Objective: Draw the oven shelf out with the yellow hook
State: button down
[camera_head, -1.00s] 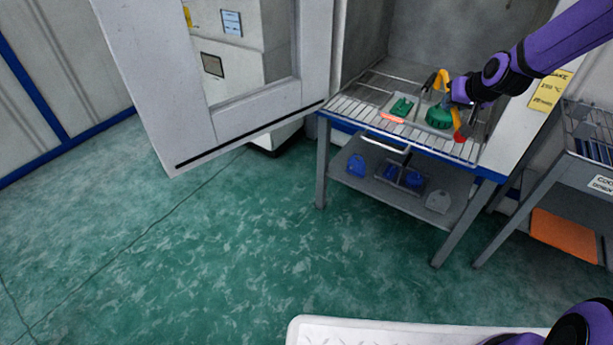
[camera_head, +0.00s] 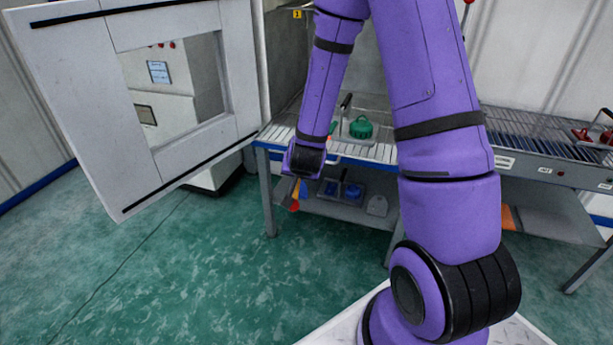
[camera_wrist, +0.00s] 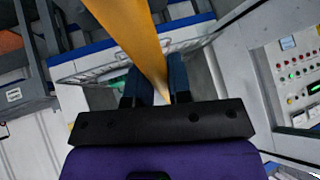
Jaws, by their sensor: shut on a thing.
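The yellow hook (camera_head: 297,190) is in my gripper (camera_head: 299,180), in front of the slatted table. Its red end (camera_head: 293,206) points down in the head view. In the wrist view its yellow shaft (camera_wrist: 135,35) runs up and left from between the fingers of my gripper (camera_wrist: 160,88). The oven shelf (camera_head: 344,136) is behind my arm at the oven mouth and partly hidden; a green part (camera_head: 361,127) is on it. A wire rack (camera_wrist: 118,66) shows beyond the hook in the wrist view. The hook looks apart from the shelf.
The open oven door (camera_head: 185,165) stands left of the table. Blue parts (camera_head: 351,192) and a grey part (camera_head: 377,205) sit on the table's lower shelf. A roller table (camera_head: 540,135) is at right. The green floor in front is clear.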

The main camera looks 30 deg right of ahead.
jog(key=shift+w+d+f+m, duration=0.7)
jog(key=shift+w+d, duration=2.1)
jog(key=shift+d, duration=2.15)
notch_tip(320, 180, down, 8)
jog(key=shift+f+h, duration=0.15)
jog(key=shift+h, duration=0.15)
jog(key=shift+s+a+f, duration=0.25)
jog(key=shift+s+a, duration=0.35)
jog(key=shift+a, duration=0.25)
jog(key=s+a, duration=0.1)
jog(key=a, duration=0.1)
jog(key=s+a, duration=0.2)
jog(key=shift+s+a, duration=0.25)
jog(key=shift+s, duration=0.05)
jog(key=shift+w+d, duration=0.1)
jog(key=shift+d, duration=0.05)
